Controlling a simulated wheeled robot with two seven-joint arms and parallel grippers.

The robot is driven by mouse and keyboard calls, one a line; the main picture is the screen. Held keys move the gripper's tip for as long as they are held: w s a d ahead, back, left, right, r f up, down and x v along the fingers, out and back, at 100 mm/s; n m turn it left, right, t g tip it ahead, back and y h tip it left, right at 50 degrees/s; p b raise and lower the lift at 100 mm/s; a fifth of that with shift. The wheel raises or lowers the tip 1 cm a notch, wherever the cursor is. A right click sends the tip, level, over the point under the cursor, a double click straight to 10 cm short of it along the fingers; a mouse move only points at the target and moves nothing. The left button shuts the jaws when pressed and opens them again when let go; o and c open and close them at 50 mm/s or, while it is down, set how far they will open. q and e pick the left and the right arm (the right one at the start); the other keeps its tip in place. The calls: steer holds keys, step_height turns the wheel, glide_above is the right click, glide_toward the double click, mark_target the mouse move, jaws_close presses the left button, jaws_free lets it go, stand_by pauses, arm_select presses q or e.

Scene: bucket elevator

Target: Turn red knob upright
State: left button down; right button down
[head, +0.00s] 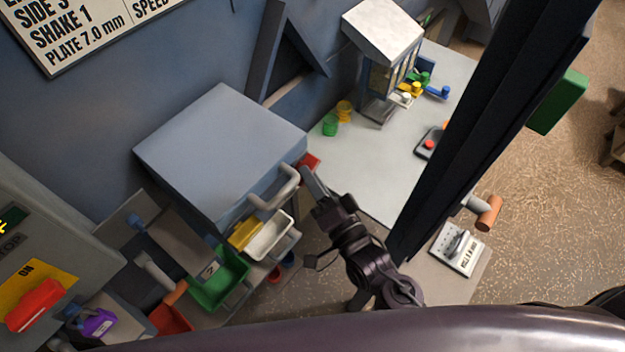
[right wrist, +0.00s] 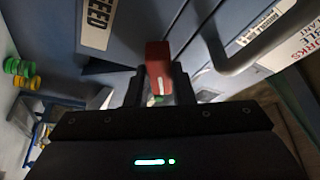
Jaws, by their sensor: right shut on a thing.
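The red knob (head: 310,162) shows as a small red patch beside the right side of the grey-blue box in the head view. In the right wrist view the red knob (right wrist: 158,62) is a red block with a short white mark on its near end. My right gripper (head: 309,174) reaches it from below in the head view. In the right wrist view the fingers of my right gripper (right wrist: 156,90) stand on both sides of the knob and are shut on it. The knob's base is hidden, and I cannot tell whether it stands upright. My left gripper is not in view.
The grey-blue box (head: 215,150) with a grey bar handle (head: 277,188) is close to my right gripper. Yellow, white and green bins (head: 222,280) sit below. Another red handle (head: 36,304) is on a yellow ON plate at left. A dark post (head: 490,130) stands at right.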

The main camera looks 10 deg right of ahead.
steer(key=shift+f+n, duration=0.1)
steer(key=shift+n, duration=0.5)
steer(key=c, duration=1.2)
jaws_free()
steer(key=shift+c, duration=0.2)
steer(key=shift+s, duration=0.1)
steer(key=b+v, duration=0.3)
steer(key=v, duration=0.4)
steer(key=shift+s+d+b, duration=0.25)
steer(key=shift+d+b, duration=0.05)
steer(key=shift+o, duration=0.3)
steer(key=shift+f, duration=0.15)
